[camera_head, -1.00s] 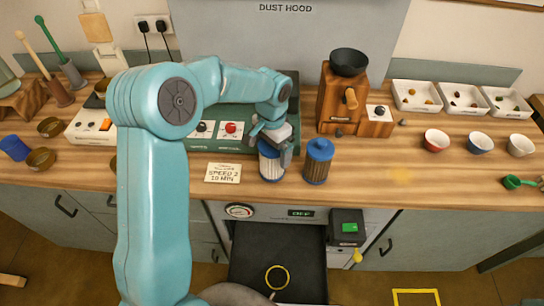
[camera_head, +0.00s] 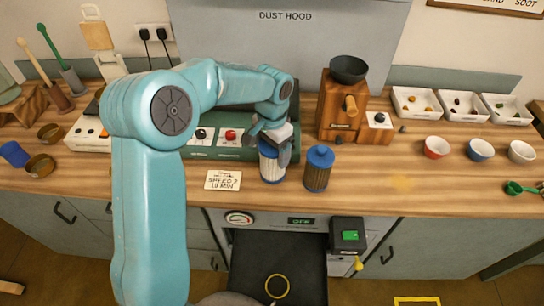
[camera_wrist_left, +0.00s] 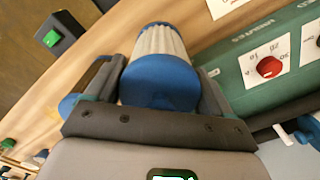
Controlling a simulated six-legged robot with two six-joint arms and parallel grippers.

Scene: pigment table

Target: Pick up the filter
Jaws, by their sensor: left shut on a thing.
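A filter (camera_head: 271,165) with a white pleated body and a blue cap stands upright at the front of the wooden table. My left gripper (camera_head: 272,146) is over its top, with its fingers on both sides of the cap. In the left wrist view the filter (camera_wrist_left: 160,75) sits between the two fingers of the left gripper (camera_wrist_left: 160,95), which is shut on it. A second filter (camera_head: 318,168), with a blue cap and a brownish-grey body, stands just to the right, apart from the held one. My right gripper is not in view.
A green machine (camera_head: 215,140) with a red knob is right behind the held filter. A paper card (camera_head: 223,180) lies to the left. A wooden grinder (camera_head: 342,105) stands behind right. Several bowls (camera_head: 480,147) are farther right. The table between is mostly clear.

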